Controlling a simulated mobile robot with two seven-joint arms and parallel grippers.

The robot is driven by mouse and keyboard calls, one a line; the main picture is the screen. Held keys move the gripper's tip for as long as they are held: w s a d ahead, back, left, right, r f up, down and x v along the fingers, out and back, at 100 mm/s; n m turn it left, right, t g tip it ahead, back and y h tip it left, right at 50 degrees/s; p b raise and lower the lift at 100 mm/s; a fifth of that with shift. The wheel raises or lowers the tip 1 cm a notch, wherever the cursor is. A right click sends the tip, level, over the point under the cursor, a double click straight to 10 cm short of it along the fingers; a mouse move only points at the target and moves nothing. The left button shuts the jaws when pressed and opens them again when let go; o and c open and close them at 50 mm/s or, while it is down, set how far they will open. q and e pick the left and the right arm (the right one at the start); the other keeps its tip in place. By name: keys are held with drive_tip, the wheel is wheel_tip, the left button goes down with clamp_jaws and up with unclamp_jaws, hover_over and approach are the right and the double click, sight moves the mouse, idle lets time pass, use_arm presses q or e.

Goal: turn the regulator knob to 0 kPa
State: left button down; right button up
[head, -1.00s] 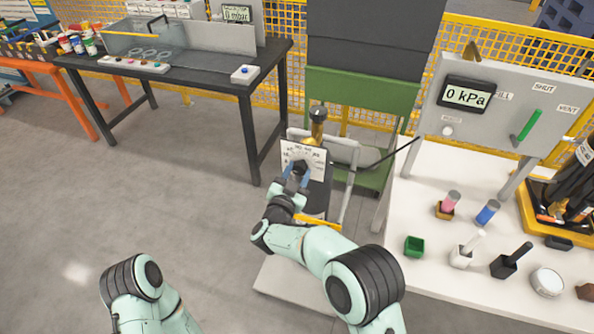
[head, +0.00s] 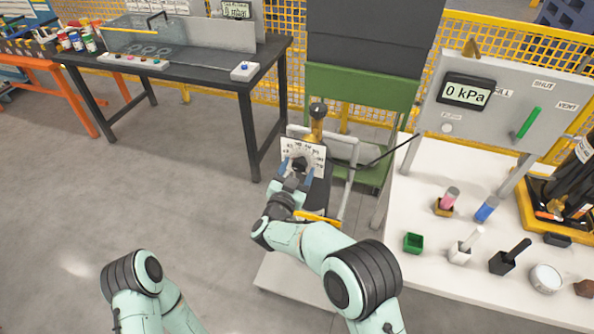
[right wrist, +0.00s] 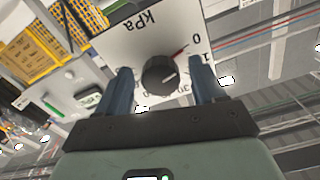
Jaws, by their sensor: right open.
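The regulator knob (right wrist: 160,75) is round and black on a white dial plate (right wrist: 140,35) marked kPa. A short red line runs from beside the knob toward the 0. A pale mark shows on the knob's face. In the head view the knob (head: 299,163) and plate (head: 317,155) sit on the front of the wheeled cylinder stand. My right gripper (right wrist: 161,67) is open, one blue finger on each side of the knob with gaps visible. It also shows in the head view (head: 296,172). Only my left arm shows at the lower left, not its gripper.
A panel display (head: 466,93) reads 0 kPa at right. A white table (head: 430,285) below it holds small containers. A black bench (head: 190,70) stands at back left. The stand has a grey frame (head: 347,180) and a dark hose. The floor at left is clear.

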drive_tip(key=b+v, duration=0.2)
drive_tip(key=v, duration=1.1)
drive_tip(key=shift+s, duration=0.2)
drive_tip(key=shift+a, duration=0.1)
